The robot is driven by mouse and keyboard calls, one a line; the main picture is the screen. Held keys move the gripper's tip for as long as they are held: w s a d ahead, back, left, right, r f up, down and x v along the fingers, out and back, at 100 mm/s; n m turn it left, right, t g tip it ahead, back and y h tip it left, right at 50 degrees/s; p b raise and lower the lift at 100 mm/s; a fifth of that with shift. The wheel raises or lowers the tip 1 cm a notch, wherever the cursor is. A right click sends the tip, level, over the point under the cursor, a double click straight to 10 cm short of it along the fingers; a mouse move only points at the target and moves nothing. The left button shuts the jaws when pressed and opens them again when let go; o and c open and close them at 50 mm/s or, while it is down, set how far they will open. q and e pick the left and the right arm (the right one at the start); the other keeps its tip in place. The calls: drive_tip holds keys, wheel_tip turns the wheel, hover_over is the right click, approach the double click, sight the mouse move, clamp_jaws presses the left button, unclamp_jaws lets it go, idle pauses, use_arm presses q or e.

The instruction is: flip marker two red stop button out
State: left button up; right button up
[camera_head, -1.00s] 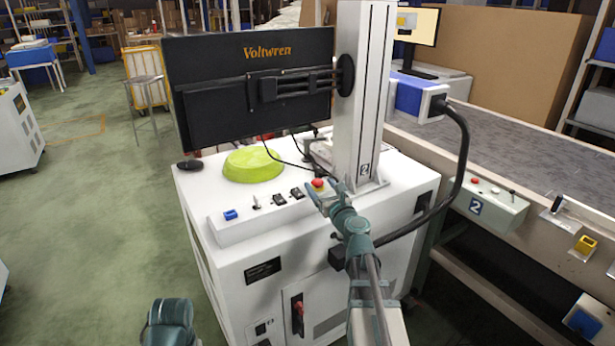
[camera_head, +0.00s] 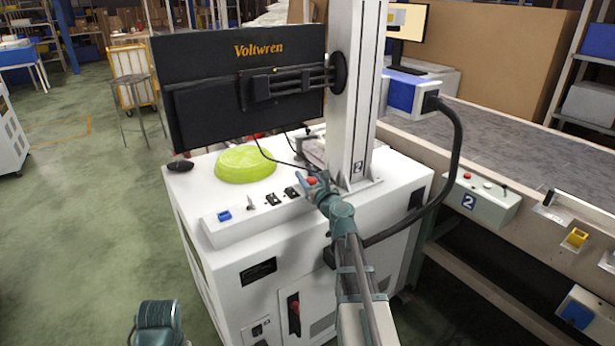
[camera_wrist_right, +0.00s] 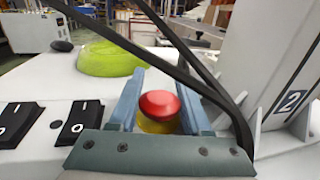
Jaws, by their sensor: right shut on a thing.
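The red stop button (camera_head: 311,180) is a round mushroom head on a yellow base, at the right end of the white control strip. A marker 2 (camera_head: 357,168) is on the column foot beside it. My right gripper (camera_head: 314,184) is shut on this button; in the right wrist view the red button (camera_wrist_right: 159,104) sits between the two blue-grey fingers (camera_wrist_right: 165,103). Another marker 2 (camera_head: 468,201) is on the conveyor's control box, which has its own small red button (camera_head: 467,175). Part of my left arm shows at the lower left; its fingers are not in view.
Black rocker switches (camera_head: 272,199) and a blue button (camera_head: 224,216) lie left along the strip. A green bowl-shaped thing (camera_head: 246,165) and the dark monitor (camera_head: 240,85) stand behind. A thick black cable (camera_head: 463,150) loops to the right, near my right forearm.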

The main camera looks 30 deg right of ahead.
clamp_jaws()
idle(0.8)
wheel_tip(320, 180, up, 2)
drive_tip(key=shift+p, duration=1)
drive_tip(key=shift+f, duration=0.1)
drive_tip(key=o, duration=1.1)
unclamp_jaws()
drive_tip(key=shift+s, duration=0.15)
